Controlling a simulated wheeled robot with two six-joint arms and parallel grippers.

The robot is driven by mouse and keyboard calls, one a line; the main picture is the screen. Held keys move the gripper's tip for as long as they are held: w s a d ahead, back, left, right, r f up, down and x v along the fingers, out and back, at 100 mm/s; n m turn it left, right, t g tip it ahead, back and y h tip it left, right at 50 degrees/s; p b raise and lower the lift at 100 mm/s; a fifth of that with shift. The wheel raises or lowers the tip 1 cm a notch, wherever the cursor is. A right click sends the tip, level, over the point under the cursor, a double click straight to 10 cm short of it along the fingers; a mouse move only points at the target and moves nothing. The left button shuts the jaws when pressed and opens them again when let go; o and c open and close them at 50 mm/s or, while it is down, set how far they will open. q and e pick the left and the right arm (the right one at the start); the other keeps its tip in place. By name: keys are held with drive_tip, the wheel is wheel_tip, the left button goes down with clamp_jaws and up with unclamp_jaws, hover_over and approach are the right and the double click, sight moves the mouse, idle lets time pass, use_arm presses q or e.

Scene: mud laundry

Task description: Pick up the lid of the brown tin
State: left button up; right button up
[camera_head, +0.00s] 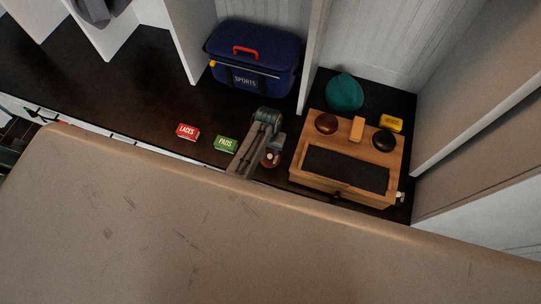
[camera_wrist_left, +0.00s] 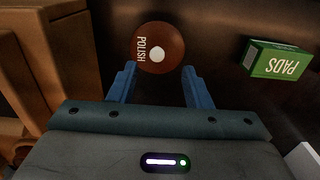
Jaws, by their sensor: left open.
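A round brown tin marked POLISH (camera_wrist_left: 172,40) with a pale knob on its lid stands on the dark bench top. In the head view the tin (camera_head: 271,162) is partly hidden by my left arm, just left of the wooden box. My left gripper (camera_wrist_left: 160,84) is open and empty. Its two blue fingers point toward the tin, one to each side of its near edge in the left wrist view. I cannot tell the height gap between them. In the head view the gripper (camera_head: 276,147) is over the tin. My right gripper is not in view.
A green PADS box (camera_head: 225,143) and red LACES box (camera_head: 187,131) lie left. A blue sports bag (camera_head: 254,55) stands behind.

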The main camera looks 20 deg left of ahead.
sight(270, 156)
use_arm(q)
drive_tip(key=shift+f, duration=0.4)
drive_tip(key=shift+w+f, duration=0.1)
drive_tip(key=shift+f, duration=0.1)
drive_tip(key=f, duration=0.3)
drive_tip(key=shift+w+d+f, duration=0.1)
drive_tip(key=shift+d+f, duration=0.1)
drive_tip(key=shift+f, duration=0.8)
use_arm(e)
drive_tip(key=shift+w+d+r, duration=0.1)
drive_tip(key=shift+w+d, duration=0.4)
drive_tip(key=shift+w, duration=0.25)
use_arm(q)
clamp_jaws()
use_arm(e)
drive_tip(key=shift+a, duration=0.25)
